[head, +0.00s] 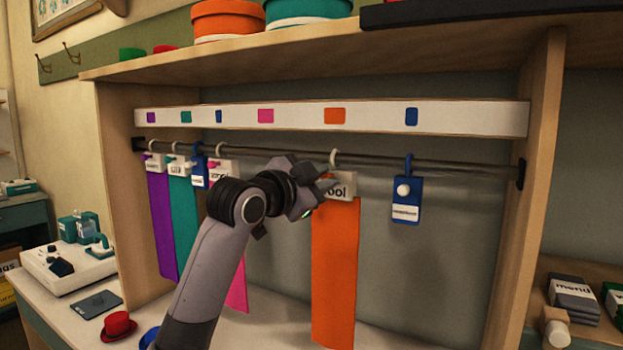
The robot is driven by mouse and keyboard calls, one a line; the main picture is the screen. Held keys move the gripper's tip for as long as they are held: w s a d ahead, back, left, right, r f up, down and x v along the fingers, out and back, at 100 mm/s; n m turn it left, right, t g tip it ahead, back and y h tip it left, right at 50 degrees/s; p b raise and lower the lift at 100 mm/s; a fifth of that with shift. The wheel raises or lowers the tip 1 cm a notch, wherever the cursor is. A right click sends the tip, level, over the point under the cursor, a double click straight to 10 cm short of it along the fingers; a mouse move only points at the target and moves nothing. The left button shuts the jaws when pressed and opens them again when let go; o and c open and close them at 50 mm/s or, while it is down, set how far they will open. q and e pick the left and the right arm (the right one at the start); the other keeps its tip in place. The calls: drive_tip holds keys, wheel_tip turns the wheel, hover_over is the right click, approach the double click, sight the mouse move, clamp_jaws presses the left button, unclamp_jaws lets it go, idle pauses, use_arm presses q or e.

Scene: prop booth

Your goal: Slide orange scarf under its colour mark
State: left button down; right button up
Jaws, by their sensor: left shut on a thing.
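The orange scarf (336,275) hangs straight down from a pale clip hanger whose white hook (333,156) is over the dark rail (290,152). The orange colour mark (334,116) is on the white strip above the rail, and the hook is almost straight below it in the head view. My left gripper (324,186) is shut on the left side of the scarf's hanger. The arm comes up from below and hides part of the rail and of the pink scarf (238,290). My right gripper is not in view.
Purple (162,225) and teal (181,215) scarves, a small blue hanger (199,172) and the pink scarf hang to the left. A blue hanger (406,198) hangs to the right, apart from the orange scarf. The rail between them is clear. Wooden side panels bound the rail.

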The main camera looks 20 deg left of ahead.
use_arm(q)
drive_tip(key=c, duration=1)
unclamp_jaws()
drive_tip(key=shift+c, duration=0.2)
drive_tip(key=s+a+b, duration=0.1)
drive_tip(key=s+b, duration=0.1)
drive_tip(key=s, duration=0.5)
drive_tip(key=shift+a, duration=0.2)
drive_tip(key=shift+f, duration=0.1)
